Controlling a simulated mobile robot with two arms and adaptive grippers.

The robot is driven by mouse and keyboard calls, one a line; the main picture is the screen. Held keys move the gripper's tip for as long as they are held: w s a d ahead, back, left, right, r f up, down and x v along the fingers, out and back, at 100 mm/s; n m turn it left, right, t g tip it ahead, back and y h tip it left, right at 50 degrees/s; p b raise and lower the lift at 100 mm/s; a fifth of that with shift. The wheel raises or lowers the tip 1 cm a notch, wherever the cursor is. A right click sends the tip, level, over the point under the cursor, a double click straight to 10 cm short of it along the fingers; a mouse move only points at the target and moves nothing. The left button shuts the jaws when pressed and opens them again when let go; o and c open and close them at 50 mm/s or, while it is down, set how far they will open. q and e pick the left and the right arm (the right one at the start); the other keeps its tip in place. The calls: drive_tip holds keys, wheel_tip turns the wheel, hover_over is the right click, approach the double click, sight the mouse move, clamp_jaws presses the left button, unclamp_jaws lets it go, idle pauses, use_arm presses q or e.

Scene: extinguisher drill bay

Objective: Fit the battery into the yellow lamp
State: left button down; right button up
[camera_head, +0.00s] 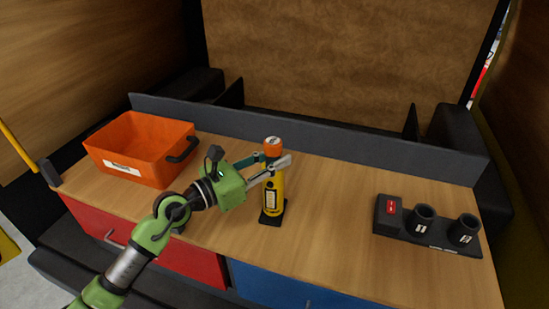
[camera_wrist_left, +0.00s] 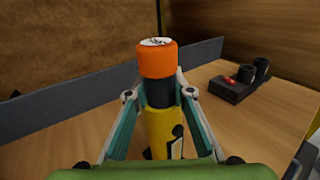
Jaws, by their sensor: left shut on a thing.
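The yellow lamp (camera_head: 275,200) stands upright on a black foot at the middle of the bench. Its yellow body with a pale label also shows in the wrist view (camera_wrist_left: 158,133). The battery, a dark cylinder with an orange cap (camera_head: 272,147), is upright at the lamp's top. Its orange end (camera_wrist_left: 157,60) and dark middle show in the wrist view. My left gripper (camera_head: 274,165) is shut on the battery's dark part, one finger on each side. The battery's lower end is hidden, so I cannot tell how deep it sits. My right gripper is not in view.
An orange bin (camera_head: 140,148) stands at the bench's left. A black block with two round sockets and a red patch (camera_head: 428,226) is at the right. A low dark wall (camera_head: 330,142) runs along the back. Bare wood lies between lamp and block.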

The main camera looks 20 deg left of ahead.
use_arm(q)
drive_tip(key=c, duration=1.7)
unclamp_jaws()
drive_tip(key=v, duration=1.2)
